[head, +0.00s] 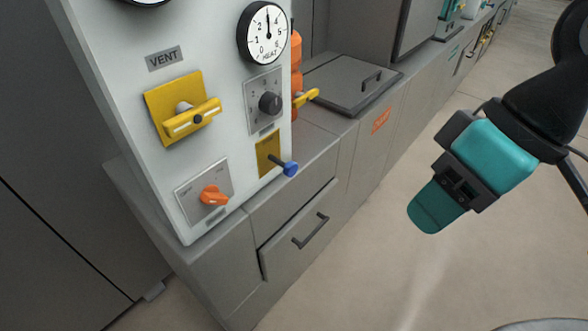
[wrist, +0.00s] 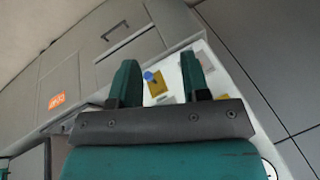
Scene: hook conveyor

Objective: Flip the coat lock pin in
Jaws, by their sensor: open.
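A blue-tipped pin (head: 290,169) sticks out of a yellow plate (head: 268,154) low on the right side of the white panel. It appears to be the coat lock pin, but the small label by it is too small to read. In the wrist view the pin's blue end (wrist: 149,76) shows between my two teal fingers, some way beyond them, with its yellow plate (wrist: 157,87) behind. My gripper (head: 430,213) is open and empty, in the air well to the right of the panel in the head view. One finger hides the other there.
The white panel (head: 120,60) also carries a yellow VENT handle (head: 192,118), a black knob (head: 270,103), an orange knob (head: 213,195) and a HEAT gauge (head: 267,33). A yellow-tipped lever (head: 306,97) sticks out behind its edge. Grey cabinets stand below; the floor between is clear.

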